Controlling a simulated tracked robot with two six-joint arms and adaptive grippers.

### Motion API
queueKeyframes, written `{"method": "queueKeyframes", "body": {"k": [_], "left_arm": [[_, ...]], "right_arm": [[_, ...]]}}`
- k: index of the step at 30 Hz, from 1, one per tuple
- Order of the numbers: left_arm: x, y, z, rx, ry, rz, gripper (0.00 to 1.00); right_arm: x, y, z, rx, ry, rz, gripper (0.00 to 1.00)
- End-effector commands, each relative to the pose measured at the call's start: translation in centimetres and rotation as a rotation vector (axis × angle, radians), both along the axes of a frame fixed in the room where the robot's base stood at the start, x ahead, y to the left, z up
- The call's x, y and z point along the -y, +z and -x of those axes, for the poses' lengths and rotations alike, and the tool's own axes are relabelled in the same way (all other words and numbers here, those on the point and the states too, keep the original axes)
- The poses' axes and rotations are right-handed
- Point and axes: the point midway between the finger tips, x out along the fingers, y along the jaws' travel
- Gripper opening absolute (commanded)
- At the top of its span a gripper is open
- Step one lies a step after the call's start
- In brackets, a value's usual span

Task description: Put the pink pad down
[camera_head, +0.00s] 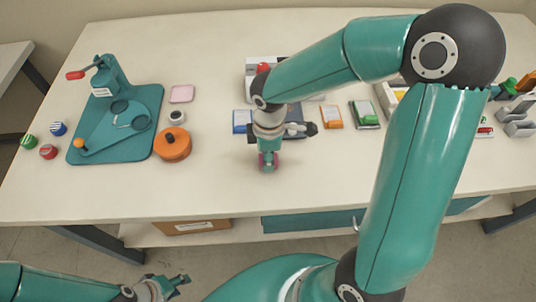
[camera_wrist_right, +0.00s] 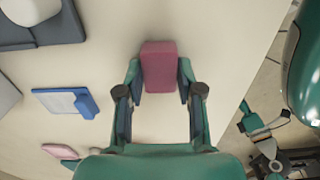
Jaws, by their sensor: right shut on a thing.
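The pink pad (camera_wrist_right: 159,66), a dark pink block, is held between the two fingertips of my right gripper (camera_wrist_right: 160,82) in the right wrist view. In the head view the pad (camera_head: 268,166) shows small below my right gripper (camera_head: 268,155), over the front middle of the table (camera_head: 215,190). I cannot tell whether the pad touches the table top. My left gripper (camera_head: 183,284) is empty, in front of the table at the bottom left. Its fingers look spread in the right wrist view (camera_wrist_right: 264,118).
A pale pink square (camera_head: 182,93) lies beside a teal press board (camera_head: 130,145). An orange round container (camera_head: 173,144) stands left of my right gripper. Blue, orange and green packs (camera_head: 331,117) lie behind. The table front around the pad is clear.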

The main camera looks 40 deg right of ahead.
Motion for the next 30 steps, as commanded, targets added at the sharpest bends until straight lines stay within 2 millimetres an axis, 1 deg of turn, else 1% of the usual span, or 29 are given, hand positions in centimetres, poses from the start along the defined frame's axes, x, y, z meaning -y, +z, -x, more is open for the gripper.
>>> {"method": "queueKeyframes", "body": {"k": [4,5,9,17,22,26,30], "left_arm": [[0.0,-0.3,0.0,0.000,0.000,0.000,0.40],[0.0,-0.3,0.0,0.000,0.000,0.000,0.40],[0.0,-0.2,0.0,0.000,0.000,0.000,0.40],[0.0,-0.2,0.0,0.000,0.000,0.000,0.40],[0.0,0.1,0.0,0.000,0.000,0.000,0.40],[0.0,0.2,0.0,0.000,0.000,0.000,0.40],[0.0,0.4,0.0,0.000,0.000,0.000,0.40]], "right_arm": [[0.0,-0.3,0.0,0.000,0.000,0.000,0.00],[0.0,-0.3,0.0,0.000,0.000,0.000,0.38],[0.0,-0.2,0.0,0.000,0.000,0.000,0.61],[0.0,-0.2,0.0,0.000,0.000,0.000,0.61],[0.0,0.5,0.0,0.001,0.000,0.001,0.61],[0.1,2.1,-0.1,0.004,-0.002,0.001,0.61],[0.1,4.9,-0.1,0.007,-0.001,0.001,0.61]]}}
